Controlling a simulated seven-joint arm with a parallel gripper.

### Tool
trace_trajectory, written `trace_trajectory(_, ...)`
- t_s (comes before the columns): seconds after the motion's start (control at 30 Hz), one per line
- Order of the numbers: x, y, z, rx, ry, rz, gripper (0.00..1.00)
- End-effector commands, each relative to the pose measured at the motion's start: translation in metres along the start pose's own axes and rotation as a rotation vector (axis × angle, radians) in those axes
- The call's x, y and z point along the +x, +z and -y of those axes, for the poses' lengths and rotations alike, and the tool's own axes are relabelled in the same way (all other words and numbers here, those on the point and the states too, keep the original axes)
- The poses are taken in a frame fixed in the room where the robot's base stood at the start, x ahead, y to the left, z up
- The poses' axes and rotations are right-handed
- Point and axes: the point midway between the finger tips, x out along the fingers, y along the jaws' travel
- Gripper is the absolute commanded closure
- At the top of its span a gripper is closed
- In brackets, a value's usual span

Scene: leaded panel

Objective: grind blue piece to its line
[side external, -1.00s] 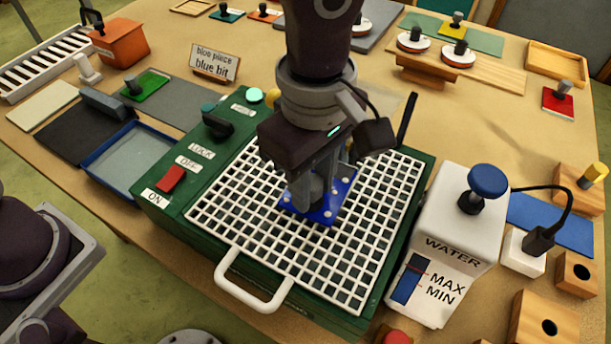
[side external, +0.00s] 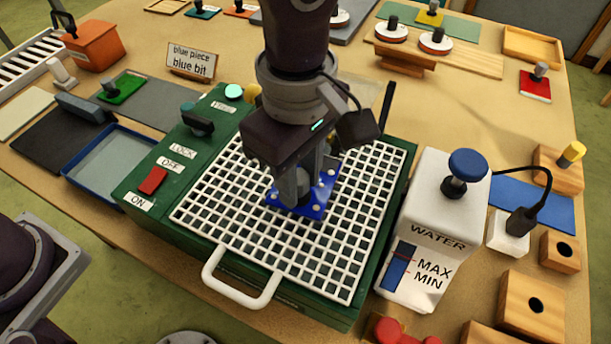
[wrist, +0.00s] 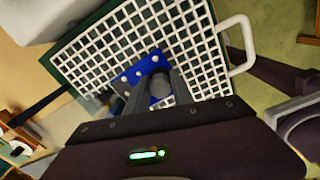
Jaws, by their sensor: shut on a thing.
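The blue piece (side external: 322,205) is a flat blue plate with white dots and a grey knob. It is over the white grid (side external: 230,215) of the green grinder (side external: 135,195); I cannot tell whether it touches the grid. My gripper (side external: 304,188) points down and is shut on the knob. In the wrist view the blue piece (wrist: 131,78) shows beyond the fingers, with the grey knob (wrist: 160,88) between them. The grinding bit and the piece's line are not clearly visible; my gripper hides part of the grid.
The grinder has a red switch (side external: 153,180) beside OFF and ON labels, a dark lock knob (side external: 197,124) and a lit pale-green lamp (side external: 233,92). A white water tank (side external: 432,215) stands at the right. A white handle (side external: 240,290) juts from the front. A sign (side external: 191,62) reads "blue piece, blue bit".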

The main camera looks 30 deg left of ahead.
Motion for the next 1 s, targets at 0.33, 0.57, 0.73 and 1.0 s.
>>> trace_trajectory(0.33,0.0,-0.016,0.001,-0.002,0.003,-0.001,1.0)
trace_trajectory(0.57,0.0,-0.018,0.001,-0.003,0.005,-0.002,1.0)
trace_trajectory(0.73,0.0,-0.019,0.001,-0.004,0.006,-0.002,1.0)
trace_trajectory(1.0,0.0,-0.03,0.004,-0.004,0.006,-0.003,1.0)
